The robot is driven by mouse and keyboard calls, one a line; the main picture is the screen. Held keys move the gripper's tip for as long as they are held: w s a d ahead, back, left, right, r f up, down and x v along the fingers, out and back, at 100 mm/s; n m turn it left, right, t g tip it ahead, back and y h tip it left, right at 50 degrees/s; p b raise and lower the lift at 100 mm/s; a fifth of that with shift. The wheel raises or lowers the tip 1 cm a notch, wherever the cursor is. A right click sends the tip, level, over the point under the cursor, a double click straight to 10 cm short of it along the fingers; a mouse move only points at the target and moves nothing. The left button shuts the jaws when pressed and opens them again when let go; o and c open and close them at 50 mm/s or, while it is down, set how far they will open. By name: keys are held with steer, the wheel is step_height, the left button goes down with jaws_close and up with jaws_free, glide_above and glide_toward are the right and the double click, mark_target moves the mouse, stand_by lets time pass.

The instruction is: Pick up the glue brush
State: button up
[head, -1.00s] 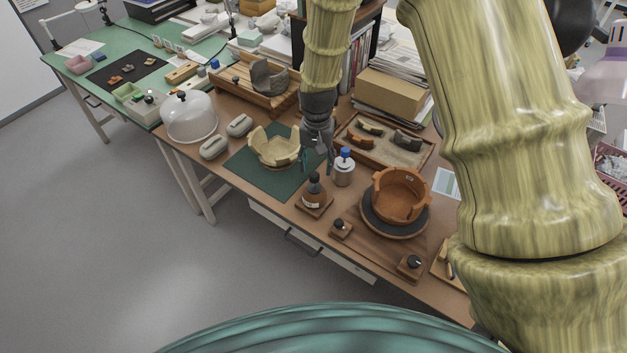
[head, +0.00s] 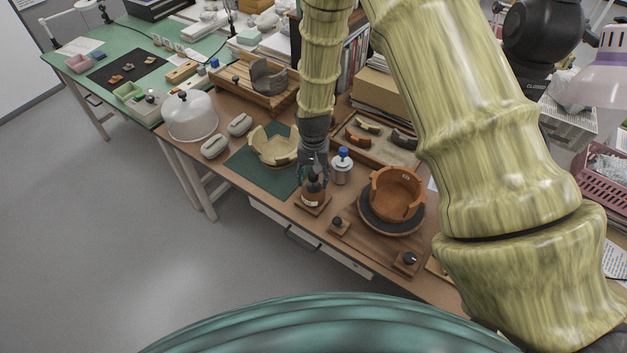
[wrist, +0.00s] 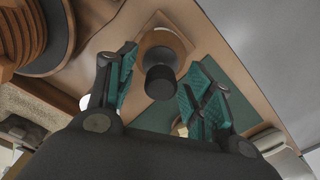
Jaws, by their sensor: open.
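A brown glue bottle (head: 313,199) with a pale label stands on a small wooden base. Its black cap (wrist: 160,82) appears to be the top of the glue brush; any bristles are hidden inside. My gripper (head: 314,172) is directly above the bottle, pointing down. In the wrist view my open gripper (wrist: 163,90) has one teal-padded finger on each side of the cap, with visible gaps and nothing held.
A blue-capped container (head: 341,167) stands close to the right of the gripper. A terracotta pot (head: 396,194) sits on a dark turntable further right. A pale partial bowl (head: 273,146) rests on a green mat (head: 270,184) at left.

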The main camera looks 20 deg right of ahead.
steer(key=shift+c, duration=0.4)
steer(key=c, duration=0.8)
steer(key=shift+c, duration=0.2)
